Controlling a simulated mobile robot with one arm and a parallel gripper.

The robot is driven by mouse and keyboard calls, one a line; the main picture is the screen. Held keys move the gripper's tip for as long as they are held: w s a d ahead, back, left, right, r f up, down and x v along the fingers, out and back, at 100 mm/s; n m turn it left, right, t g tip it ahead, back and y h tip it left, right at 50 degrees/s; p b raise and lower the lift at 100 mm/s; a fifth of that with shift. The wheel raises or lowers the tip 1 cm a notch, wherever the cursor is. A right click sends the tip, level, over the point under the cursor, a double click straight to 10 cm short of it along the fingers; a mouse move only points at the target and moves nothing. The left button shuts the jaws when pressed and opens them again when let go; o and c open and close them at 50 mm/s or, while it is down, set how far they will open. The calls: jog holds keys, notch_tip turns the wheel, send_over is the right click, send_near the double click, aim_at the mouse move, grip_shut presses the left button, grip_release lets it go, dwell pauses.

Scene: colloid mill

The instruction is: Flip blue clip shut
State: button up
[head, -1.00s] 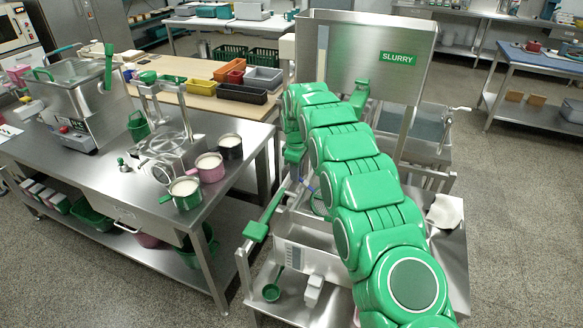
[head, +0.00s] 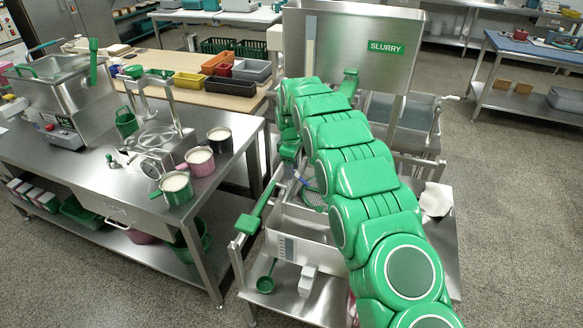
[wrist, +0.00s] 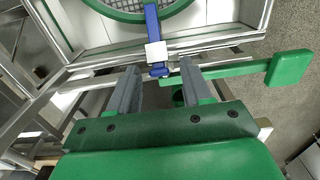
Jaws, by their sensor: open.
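The blue clip (wrist: 151,22) shows in the wrist view at the top middle. It runs from the green sieve ring (wrist: 118,14) over the metal frame's rim, with a pale square block on it. Its lower blue end lies just ahead of the gap between my fingertips. My gripper (wrist: 158,76) is open and empty, one finger on each side of that end. I cannot tell whether a finger touches the clip. In the head view, a small blue piece (head: 303,182) shows beside the sieve (head: 313,198); my arm hides most of that area.
A lever with a green paddle handle (wrist: 289,68) sticks out right of my gripper; it also shows in the head view (head: 248,223). The SLURRY hopper (head: 345,45) stands behind my arm. A steel table (head: 100,175) with pots is at left. Open floor lies right.

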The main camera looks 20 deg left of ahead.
jog(key=shift+r, duration=0.15)
notch_tip(320, 180, up, 8)
jog(key=shift+f, duration=0.25)
dwell(0.4)
jog(key=shift+d+r, duration=0.1)
jog(key=shift+d, duration=0.1)
jog(key=s+d+r+m, duration=0.3)
jog(key=s+d+r, duration=0.25)
jog(key=d, duration=0.45)
jog(key=s+d+r+m, duration=0.3)
jog(key=s+d+r, duration=0.25)
jog(key=d, duration=0.35)
jog(key=s+d+r+m, duration=0.3)
jog(key=s+d+r, duration=0.25)
jog(key=d, duration=0.45)
jog(key=s+d+f+m, duration=0.1)
jog(key=s+d+m, duration=0.2)
jog(key=s, duration=0.8)
jog(key=s+d+f+m+g, duration=0.1)
jog(key=s+d+m, duration=0.2)
jog(key=s, duration=0.9)
jog(key=s+d+f+m, duration=0.1)
jog(key=s+d+m, duration=0.2)
jog(key=s+d, duration=0.4)
jog(key=s, duration=0.4)
jog(key=shift+s+f+g, duration=0.25)
jog(key=shift+f+g, duration=0.15)
